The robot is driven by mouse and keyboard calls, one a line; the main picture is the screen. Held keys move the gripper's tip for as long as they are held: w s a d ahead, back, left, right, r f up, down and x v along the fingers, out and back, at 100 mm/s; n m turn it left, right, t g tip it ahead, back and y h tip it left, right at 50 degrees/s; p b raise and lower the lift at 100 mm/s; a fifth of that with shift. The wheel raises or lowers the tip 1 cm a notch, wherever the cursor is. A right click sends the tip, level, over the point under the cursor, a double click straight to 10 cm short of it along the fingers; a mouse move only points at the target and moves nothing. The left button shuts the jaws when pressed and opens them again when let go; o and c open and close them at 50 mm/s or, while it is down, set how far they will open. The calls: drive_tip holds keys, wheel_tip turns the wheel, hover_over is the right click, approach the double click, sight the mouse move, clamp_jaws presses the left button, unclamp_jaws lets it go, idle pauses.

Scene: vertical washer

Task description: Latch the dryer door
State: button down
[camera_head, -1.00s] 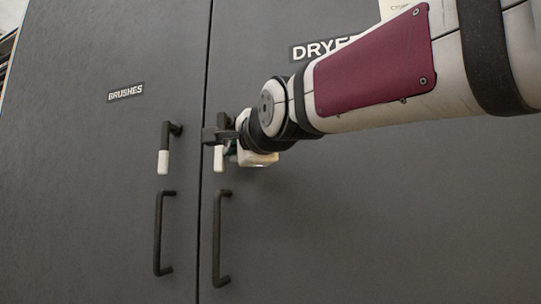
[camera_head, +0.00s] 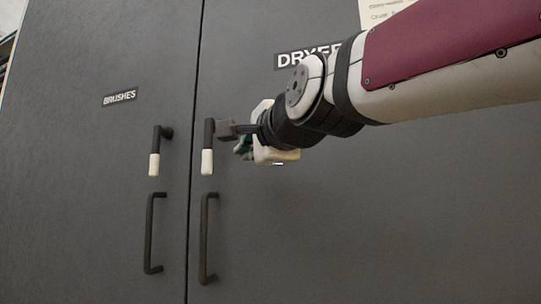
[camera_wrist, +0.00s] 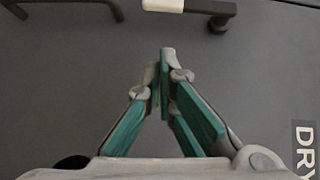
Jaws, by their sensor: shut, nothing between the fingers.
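The dryer door (camera_head: 380,210) is the dark grey panel on the right in the head view, and it looks flush with the panel beside it. Its latch lever (camera_head: 208,160), black with a white tip, hangs straight down near the seam. The lever also shows at the top of the wrist view (camera_wrist: 190,6). My gripper (camera_head: 238,146) is just right of the lever in the head view, partly hidden by my wrist. In the wrist view my gripper (camera_wrist: 165,60) has its teal fingers together and empty, with a gap between the fingertips and the lever.
A black pull handle (camera_head: 205,238) is below the dryer lever. The left panel, labelled BRUSHES (camera_head: 119,97), has its own white-tipped lever (camera_head: 155,152) and pull handle (camera_head: 150,232). The dryer label (camera_head: 305,58) is partly covered by my arm.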

drive_tip(key=v, duration=0.4)
drive_tip(key=shift+s+f, duration=0.1)
drive_tip(key=shift+s, duration=0.1)
idle(0.3)
